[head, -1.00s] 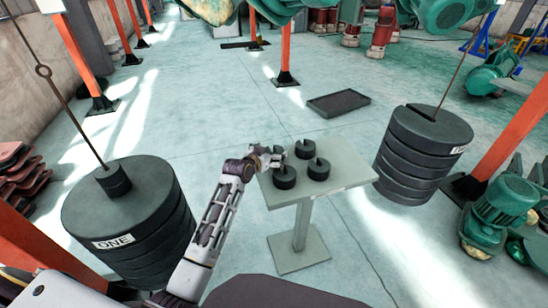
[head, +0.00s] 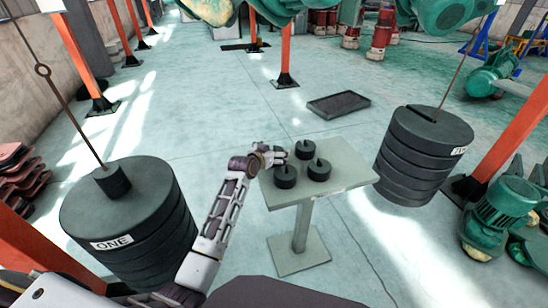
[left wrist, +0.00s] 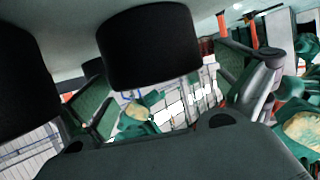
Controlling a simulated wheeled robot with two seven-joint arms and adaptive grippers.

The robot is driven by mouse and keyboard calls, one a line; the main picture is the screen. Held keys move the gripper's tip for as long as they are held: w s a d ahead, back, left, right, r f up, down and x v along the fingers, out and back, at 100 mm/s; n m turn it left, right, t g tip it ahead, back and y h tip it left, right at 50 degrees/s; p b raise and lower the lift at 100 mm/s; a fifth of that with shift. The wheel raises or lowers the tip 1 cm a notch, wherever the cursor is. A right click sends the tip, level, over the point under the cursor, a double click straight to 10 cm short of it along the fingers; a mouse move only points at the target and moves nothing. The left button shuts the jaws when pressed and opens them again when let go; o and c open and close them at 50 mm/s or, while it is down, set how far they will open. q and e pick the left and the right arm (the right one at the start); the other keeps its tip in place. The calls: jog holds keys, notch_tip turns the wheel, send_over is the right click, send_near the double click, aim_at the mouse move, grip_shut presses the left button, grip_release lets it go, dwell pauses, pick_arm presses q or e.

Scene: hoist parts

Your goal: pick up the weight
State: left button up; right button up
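Three small black cylindrical weights stand on the small grey table: a back one (head: 305,150), a front-left one (head: 285,178) and a right one (head: 319,170). My left gripper (head: 282,156) is at the table's left side, just above and behind the front-left weight and left of the back one. In the left wrist view a dark cylinder (left wrist: 148,45) is close ahead, and another (left wrist: 25,80) shows at the left edge. The left gripper's two finger parts (left wrist: 148,133) look apart with nothing between them. Contact with a weight cannot be made out. My right gripper is not in view.
The grey table (head: 350,177) has bare room at its right. Large hanging weight stacks flank it, one marked ONE (head: 125,205) at left and another (head: 425,150) at right. A black tray (head: 338,104) lies on the floor behind. A green motor (head: 502,207) stands at right.

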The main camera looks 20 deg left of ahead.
pick_arm(q)
jog(key=shift+s+d+f, duration=0.1)
jog(key=shift+s+f, duration=0.1)
jog(key=shift+f, duration=0.65)
jog(key=c, duration=1.9)
jog(key=shift+w+r, duration=0.25)
jog(key=shift+r, duration=0.15)
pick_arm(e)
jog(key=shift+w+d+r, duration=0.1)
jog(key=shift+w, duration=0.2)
pick_arm(q)
jog(key=shift+r, duration=0.15)
